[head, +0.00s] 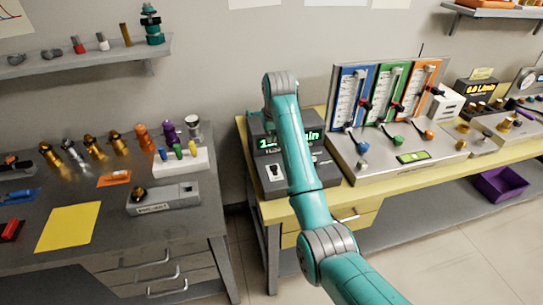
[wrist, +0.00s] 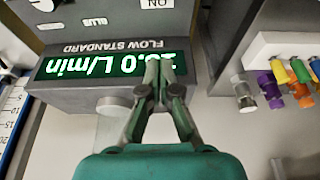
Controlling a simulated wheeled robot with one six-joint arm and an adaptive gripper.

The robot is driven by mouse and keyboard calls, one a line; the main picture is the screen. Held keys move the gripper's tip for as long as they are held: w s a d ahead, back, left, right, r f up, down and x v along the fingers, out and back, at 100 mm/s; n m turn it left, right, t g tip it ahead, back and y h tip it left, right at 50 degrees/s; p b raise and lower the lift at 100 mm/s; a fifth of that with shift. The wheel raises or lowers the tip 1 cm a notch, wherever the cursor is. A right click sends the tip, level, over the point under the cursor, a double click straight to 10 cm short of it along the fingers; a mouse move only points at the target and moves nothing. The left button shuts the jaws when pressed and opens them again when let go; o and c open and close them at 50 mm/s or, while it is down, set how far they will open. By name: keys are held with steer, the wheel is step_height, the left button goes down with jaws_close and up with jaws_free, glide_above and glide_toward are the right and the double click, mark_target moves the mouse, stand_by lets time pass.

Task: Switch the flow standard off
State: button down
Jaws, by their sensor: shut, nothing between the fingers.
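The flow standard (head: 258,128) is a grey box at the left end of the yellow bench, partly hidden behind my arm. Its green display is lit and reads in L/min; my arm and fingers cover part of the number. A small dark switch (head: 272,170) on a light plate sits on its sloped front panel. In the wrist view the flow standard (wrist: 70,97) appears upside down, with an ON label at the top edge; the switch is not clearly seen there. My gripper (wrist: 158,65) is shut and empty, over the display area. In the head view my arm hides it.
Right of the flow standard stands a panel with blue, green and orange flow tubes (head: 390,95) and knobs. A dark table (head: 190,225) with brass fittings is at the left, across a gap. A purple bin (head: 500,185) sits on the lower shelf.

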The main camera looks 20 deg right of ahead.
mark_target(269, 158)
steer(key=x, duration=1)
steer(key=shift+s, duration=2.05)
